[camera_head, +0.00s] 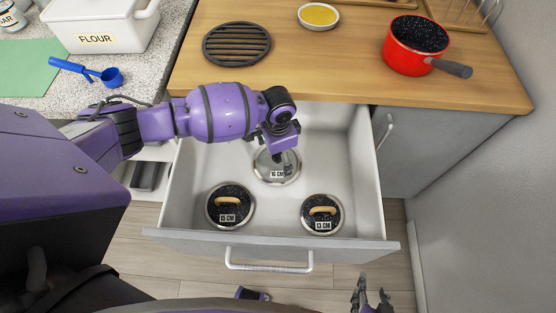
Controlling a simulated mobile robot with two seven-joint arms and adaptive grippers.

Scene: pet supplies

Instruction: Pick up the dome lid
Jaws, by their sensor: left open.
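The dome lid (289,173) looks like clear glass with a metal rim and a "16 CM" label. It lies at the back middle of the open drawer. My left gripper (276,153) is open and directly over it, pointing down. The gripper hides the lid's top and handle, so I cannot tell whether they touch. My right gripper (372,294) is at the bottom edge, in front of the drawer, with its fingertips apart and nothing between them.
The drawer (190,185) also holds two black speckled lids with tan handles, a "15 CM" lid (239,192) and a "13 CM" lid (334,204). On the counter above stand a red pot (403,60), a black trivet (236,43) and a yellow-filled bowl (318,16).

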